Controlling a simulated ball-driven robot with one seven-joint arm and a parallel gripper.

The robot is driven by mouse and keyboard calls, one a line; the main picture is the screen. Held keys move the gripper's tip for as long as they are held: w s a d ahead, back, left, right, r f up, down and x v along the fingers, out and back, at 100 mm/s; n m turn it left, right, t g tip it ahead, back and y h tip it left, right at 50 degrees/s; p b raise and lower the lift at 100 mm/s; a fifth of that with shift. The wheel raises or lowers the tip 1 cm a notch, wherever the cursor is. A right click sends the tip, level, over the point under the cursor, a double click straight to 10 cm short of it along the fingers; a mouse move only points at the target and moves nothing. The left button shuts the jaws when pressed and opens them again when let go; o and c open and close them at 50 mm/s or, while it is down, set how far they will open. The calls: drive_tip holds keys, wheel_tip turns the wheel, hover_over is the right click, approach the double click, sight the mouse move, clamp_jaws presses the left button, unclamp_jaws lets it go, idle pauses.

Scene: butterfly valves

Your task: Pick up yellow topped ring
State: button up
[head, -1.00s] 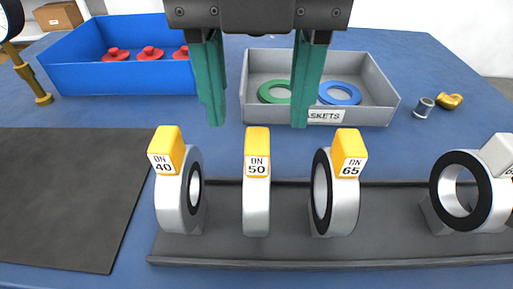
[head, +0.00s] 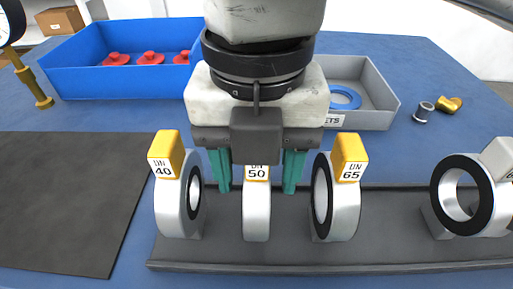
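Three yellow-topped rings stand upright on a dark rack. The DN 40 ring (head: 183,205) is on the left. The DN 50 ring (head: 257,212) is in the middle. The DN 65 ring (head: 337,205) is on the right. My gripper (head: 257,190) is open, pointing down over the DN 50 ring. Its two green fingers are on either side of that ring's top, with a visible gap on each side. My gripper hides most of the DN 50 ring's yellow top; its label still shows in part.
The dark rack (head: 390,256) also bears a white-topped ring (head: 457,197) at the right. A blue bin (head: 110,80) with red parts and a grey gasket tray (head: 382,100) stand behind. A black mat (head: 65,200) lies at left. Small metal and brass fittings (head: 449,104) lie at right.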

clamp_jaws()
idle(0.3)
drive_tip(key=shift+r, duration=0.15)
